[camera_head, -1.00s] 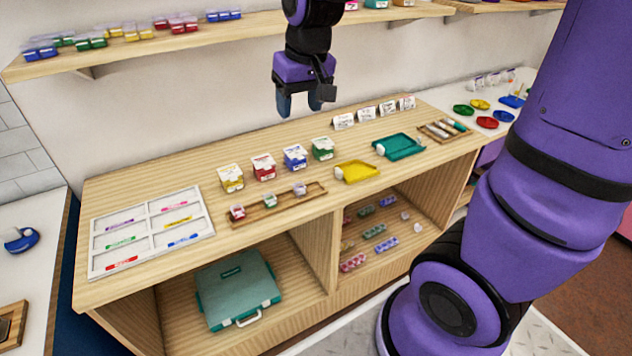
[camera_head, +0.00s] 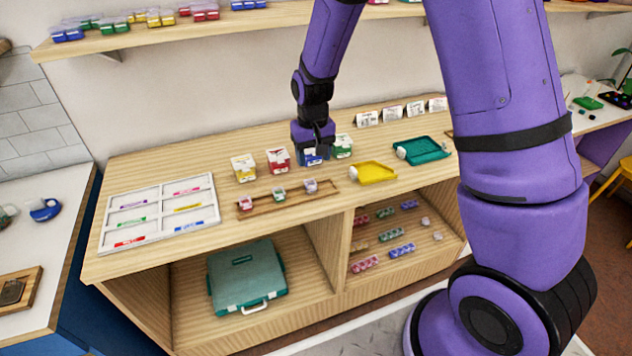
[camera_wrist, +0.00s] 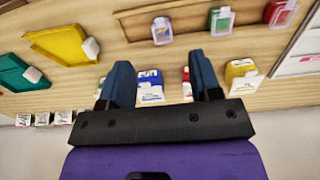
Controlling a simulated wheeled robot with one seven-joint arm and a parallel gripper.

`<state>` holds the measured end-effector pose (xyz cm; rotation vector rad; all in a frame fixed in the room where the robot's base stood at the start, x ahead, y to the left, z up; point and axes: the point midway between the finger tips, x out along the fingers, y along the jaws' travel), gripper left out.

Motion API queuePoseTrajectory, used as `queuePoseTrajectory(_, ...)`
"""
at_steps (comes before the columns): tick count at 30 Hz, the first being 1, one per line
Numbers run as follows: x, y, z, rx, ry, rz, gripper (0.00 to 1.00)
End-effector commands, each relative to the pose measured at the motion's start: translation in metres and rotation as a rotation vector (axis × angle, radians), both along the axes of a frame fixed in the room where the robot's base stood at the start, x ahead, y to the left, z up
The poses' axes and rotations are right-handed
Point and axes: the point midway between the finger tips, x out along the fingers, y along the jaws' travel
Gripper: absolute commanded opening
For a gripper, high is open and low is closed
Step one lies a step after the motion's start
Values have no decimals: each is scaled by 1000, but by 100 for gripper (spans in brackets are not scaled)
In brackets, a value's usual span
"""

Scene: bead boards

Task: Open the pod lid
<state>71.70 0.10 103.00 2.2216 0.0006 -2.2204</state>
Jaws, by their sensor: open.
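Three small clear pods with coloured lids sit in a narrow wooden tray (camera_head: 263,202) on the counter: a red one (camera_head: 245,203), a green one (camera_head: 279,194) and a purple one (camera_head: 311,186). They also show at the top of the wrist view: purple (camera_wrist: 162,31), green (camera_wrist: 222,21) and red (camera_wrist: 280,12). My gripper (camera_head: 314,147) is over the blue-and-white box (camera_head: 311,159), behind the tray. In the wrist view its two fingers (camera_wrist: 160,62) are apart, with the blue-and-white box (camera_wrist: 150,86) seen between them. Whether they touch it, I cannot tell.
Yellow (camera_head: 244,168), red (camera_head: 278,160) and green (camera_head: 342,146) boxes flank the blue one closely. A yellow tray (camera_head: 372,173) and teal tray (camera_head: 422,150) lie to the right. A white sorting board (camera_head: 160,215) lies left. A shelf (camera_head: 200,30) runs above.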

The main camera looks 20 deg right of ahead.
Motion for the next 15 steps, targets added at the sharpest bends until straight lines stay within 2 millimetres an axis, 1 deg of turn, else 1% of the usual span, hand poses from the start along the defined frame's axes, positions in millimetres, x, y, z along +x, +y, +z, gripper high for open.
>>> queuePoseTrajectory(1,-1,0,-9,-1,5,0,58)
queuePoseTrajectory(9,-1,-1,-57,-1,4,-2,58)
queuePoseTrajectory(15,-1,0,-82,0,3,0,58)
